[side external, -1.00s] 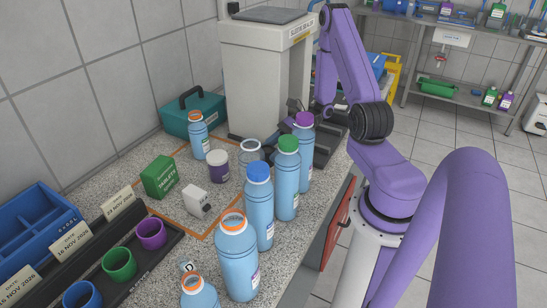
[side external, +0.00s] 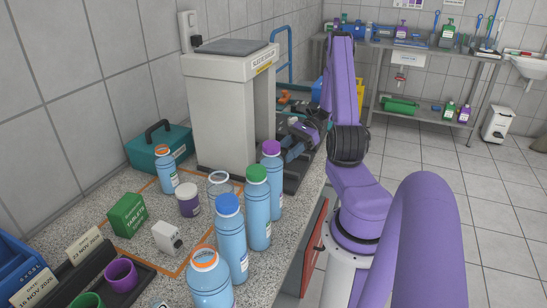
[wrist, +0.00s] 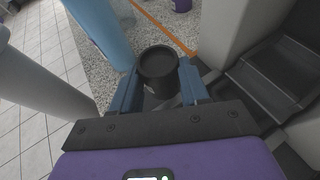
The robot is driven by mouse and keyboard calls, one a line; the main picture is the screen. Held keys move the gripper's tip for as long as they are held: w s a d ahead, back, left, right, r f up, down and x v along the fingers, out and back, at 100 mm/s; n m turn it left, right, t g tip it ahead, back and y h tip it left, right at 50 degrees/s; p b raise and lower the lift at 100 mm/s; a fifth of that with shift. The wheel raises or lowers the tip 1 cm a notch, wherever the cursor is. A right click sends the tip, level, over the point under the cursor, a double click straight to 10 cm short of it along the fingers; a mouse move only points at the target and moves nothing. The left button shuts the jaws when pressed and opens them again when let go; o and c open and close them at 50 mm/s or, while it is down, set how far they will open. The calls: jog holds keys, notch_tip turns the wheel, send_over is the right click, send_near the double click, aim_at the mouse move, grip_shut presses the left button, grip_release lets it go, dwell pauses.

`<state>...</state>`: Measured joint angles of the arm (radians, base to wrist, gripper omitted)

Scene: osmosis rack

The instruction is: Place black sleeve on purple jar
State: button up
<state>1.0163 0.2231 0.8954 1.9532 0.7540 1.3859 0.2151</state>
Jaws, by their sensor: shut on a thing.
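The black sleeve (wrist: 158,68) is a round, open-topped black cup shape between the two blue fingers of my gripper (wrist: 157,85) in the wrist view. My gripper is shut on it. In the side view my gripper (side external: 302,138) is behind the purple-capped bottle, beside the tall beige machine, and the sleeve cannot be made out there. The purple jar (side external: 188,203), short with a pale top, stands upright on the counter inside the orange outline, left of and apart from my gripper. A small purple piece, likely the jar (wrist: 181,5), shows at the wrist view's top edge.
Tall blue bottles with purple (side external: 271,148), green (side external: 257,173) and blue (side external: 229,203) caps stand between my arm and the jar. A clear glass vessel (side external: 219,183) is right beside the jar. A green box (side external: 127,215) and white box (side external: 166,237) stand at left.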

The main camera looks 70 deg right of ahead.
jog(key=shift+s+d, duration=0.25)
jog(key=shift+d, duration=0.15)
jog(key=w+a+r+n+g+y, duration=0.1)
jog(key=w+a+r+n+g, duration=0.15)
jog(key=a+r, duration=0.55)
jog(key=w+a+r+n+g, duration=0.1)
jog(key=w+a+r, duration=0.35)
jog(key=a, duration=0.55)
jog(key=m+t+h, duration=0.5)
jog(key=m+t, duration=0.4)
send_over(194, 188)
jog(key=f, duration=0.1)
jog(key=shift+g, duration=0.25)
jog(key=shift+f, duration=4.9)
jog(key=shift+f, duration=0.1)
